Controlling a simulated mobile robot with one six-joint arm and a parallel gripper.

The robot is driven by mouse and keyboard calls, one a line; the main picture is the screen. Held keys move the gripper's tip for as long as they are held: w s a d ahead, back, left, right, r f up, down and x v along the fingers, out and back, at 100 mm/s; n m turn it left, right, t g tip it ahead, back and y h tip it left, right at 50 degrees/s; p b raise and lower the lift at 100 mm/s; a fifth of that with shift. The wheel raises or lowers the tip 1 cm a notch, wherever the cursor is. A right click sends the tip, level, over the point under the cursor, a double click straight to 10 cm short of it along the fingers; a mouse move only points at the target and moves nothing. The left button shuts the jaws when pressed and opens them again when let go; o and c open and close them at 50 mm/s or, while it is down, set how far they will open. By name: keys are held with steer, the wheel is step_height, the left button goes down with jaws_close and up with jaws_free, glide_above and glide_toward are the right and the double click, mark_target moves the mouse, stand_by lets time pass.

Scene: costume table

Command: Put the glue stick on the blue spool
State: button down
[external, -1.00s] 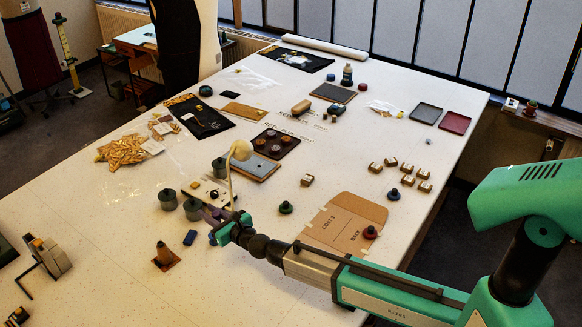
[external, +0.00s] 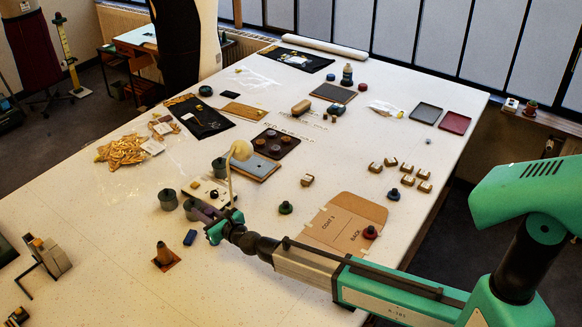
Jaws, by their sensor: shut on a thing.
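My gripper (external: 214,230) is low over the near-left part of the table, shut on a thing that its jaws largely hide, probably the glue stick. A purple patch (external: 208,212) shows just beyond the jaws; I cannot tell whether it belongs to the held thing. No blue spool shows clearly. The place where a small bluish round thing showed earlier is covered by my gripper. Whether the held thing touches anything below is hidden.
A dark blue block (external: 190,238) lies just left of my gripper. Grey cylinders (external: 168,199) stand behind the gripper. A green spool (external: 286,208) and a red spool (external: 371,232) stand to the right.

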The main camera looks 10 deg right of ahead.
steer(key=shift+f, duration=1.4)
steer(key=shift+f+b, duration=0.15)
steer(key=shift+b, duration=0.3)
steer(key=c, duration=1.5)
jaws_free()
steer(key=shift+c, duration=0.2)
steer(key=shift+r, duration=0.25)
steer(key=b+v, duration=0.1)
steer(key=v, duration=1.1)
steer(key=shift+f, duration=0.15)
